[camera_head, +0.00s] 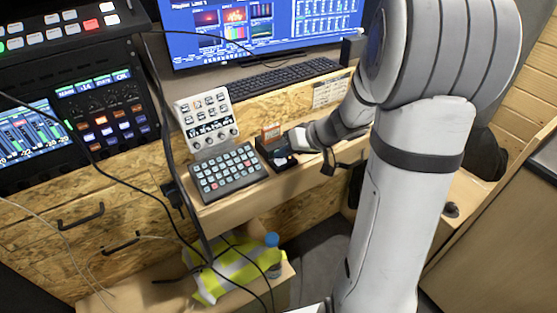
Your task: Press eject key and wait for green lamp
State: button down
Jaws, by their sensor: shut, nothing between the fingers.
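My gripper (286,158) is at a small black device (265,146) on the wooden desk, just right of a keypad. The device has an upright orange-red piece (271,132) at its back. The gripper is shut and empty, with its fingertips at or just above the device's front part; I cannot tell whether they touch it. A small blue spot shows near the fingertips. The eject key is not clearly visible and may be hidden by the gripper. I see no lit green lamp on the device.
A grey keypad (228,172) and a white button panel (207,119) stand left of the device. A black keyboard (283,78) lies behind, below a monitor (262,28). Black cables (171,120) hang at left. A yellow vest (228,272) and a bottle (272,256) are below the desk.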

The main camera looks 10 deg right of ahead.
aim_at(284, 162)
jog(key=shift+r, duration=0.5)
jog(key=shift+r+p, duration=1.2)
jog(key=shift+r, duration=1.35)
jog(key=s+r+g+h+p, duration=0.1)
jog(key=s+r+h+p, duration=0.1)
jog(key=s, duration=0.4)
jog(key=s+a+r+m+g+h+p, duration=0.1)
jog(key=s+r+h+p, duration=0.1)
jog(key=s, duration=0.5)
jog(key=s+r+h+p, duration=0.2)
jog(key=s+r+h, duration=0.1)
jog(key=s+r, duration=0.2)
jog(key=shift+s+a+r+m+g, duration=0.15)
jog(key=shift+s+r+m+g, duration=0.2)
jog(key=shift+s, duration=0.85)
